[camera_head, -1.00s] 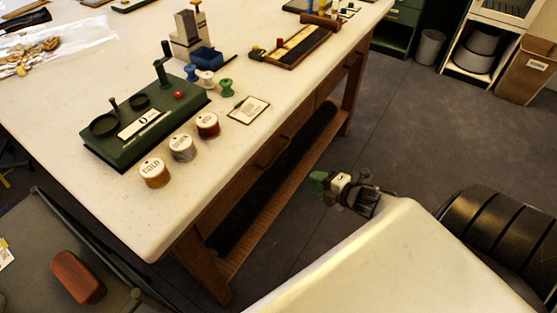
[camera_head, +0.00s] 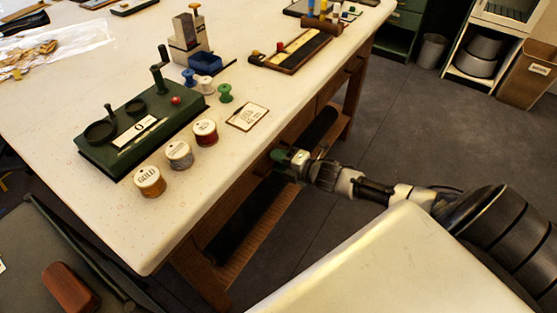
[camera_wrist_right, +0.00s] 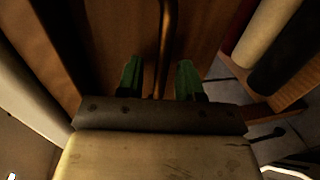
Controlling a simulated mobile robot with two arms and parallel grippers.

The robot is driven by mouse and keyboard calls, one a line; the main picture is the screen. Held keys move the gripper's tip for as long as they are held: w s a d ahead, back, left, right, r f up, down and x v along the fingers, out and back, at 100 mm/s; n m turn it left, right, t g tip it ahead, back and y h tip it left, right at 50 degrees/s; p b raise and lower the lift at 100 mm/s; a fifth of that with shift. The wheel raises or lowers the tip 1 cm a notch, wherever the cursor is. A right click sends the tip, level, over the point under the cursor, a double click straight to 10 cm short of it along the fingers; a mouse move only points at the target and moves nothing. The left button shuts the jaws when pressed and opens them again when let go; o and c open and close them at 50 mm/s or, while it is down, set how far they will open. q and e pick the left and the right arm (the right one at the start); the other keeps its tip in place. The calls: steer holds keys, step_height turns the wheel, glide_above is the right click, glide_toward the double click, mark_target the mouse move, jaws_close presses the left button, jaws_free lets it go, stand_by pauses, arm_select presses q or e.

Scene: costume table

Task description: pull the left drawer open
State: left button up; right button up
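The wooden table drawer front (camera_wrist_right: 205,35) fills much of the right wrist view, with a dark bar handle (camera_wrist_right: 168,45) running down it. My right gripper (camera_wrist_right: 160,80) is open, its two green fingers on either side of the handle, with gaps showing. In the head view my right gripper (camera_head: 288,158) is at the table's front side, just below the top's edge, and hides the handle there. The drawer looks shut, though its edges are hard to make out. My left gripper is not in view.
The white tabletop (camera_head: 110,215) overhangs above my right gripper. Labelled spools, such as the gold one (camera_head: 149,181), and a card (camera_head: 247,117) lie near its edge. A lower wooden shelf (camera_head: 240,262) runs underneath. The floor (camera_head: 420,120) right of the table is clear.

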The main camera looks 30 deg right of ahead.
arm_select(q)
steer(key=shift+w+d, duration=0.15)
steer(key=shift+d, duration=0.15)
arm_select(e)
steer(key=shift+w, duration=0.2)
jaws_close()
steer(key=shift+s, duration=0.1)
arm_select(q)
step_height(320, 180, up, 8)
steer(key=p, duration=0.8)
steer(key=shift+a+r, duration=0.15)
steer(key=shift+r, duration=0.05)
arm_select(e)
steer(key=f+v, duration=0.3)
steer(key=v, duration=1.1)
steer(key=s+f+v, duration=0.1)
steer(key=f+v, duration=0.2)
steer(key=v, duration=1.1)
steer(key=shift+d, duration=0.35)
